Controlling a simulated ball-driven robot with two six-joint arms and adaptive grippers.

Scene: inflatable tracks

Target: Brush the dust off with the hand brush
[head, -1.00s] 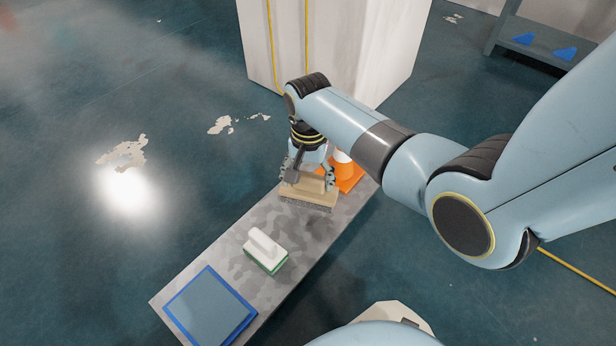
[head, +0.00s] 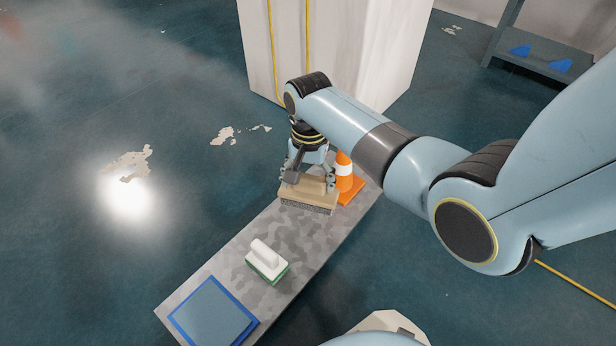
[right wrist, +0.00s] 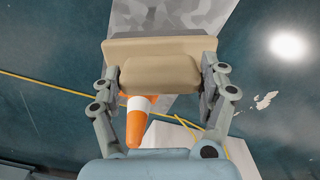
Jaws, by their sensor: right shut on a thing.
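The hand brush (head: 308,198), with a tan wooden body and dark bristles pointing down, is in my right gripper (head: 309,180). The gripper's fingers are shut on its raised grip, one on each side. The board has mottled lighter and darker grey patches; I cannot tell which are dust. My left gripper is not in view.
An orange and white cone (head: 345,180) stands right beside the brush. A white-handled scrubber with a green base (head: 267,260) and a blue-edged square pad (head: 213,312) lie on the board's near part. A pale block (head: 330,45) rises behind. Floor at left is open.

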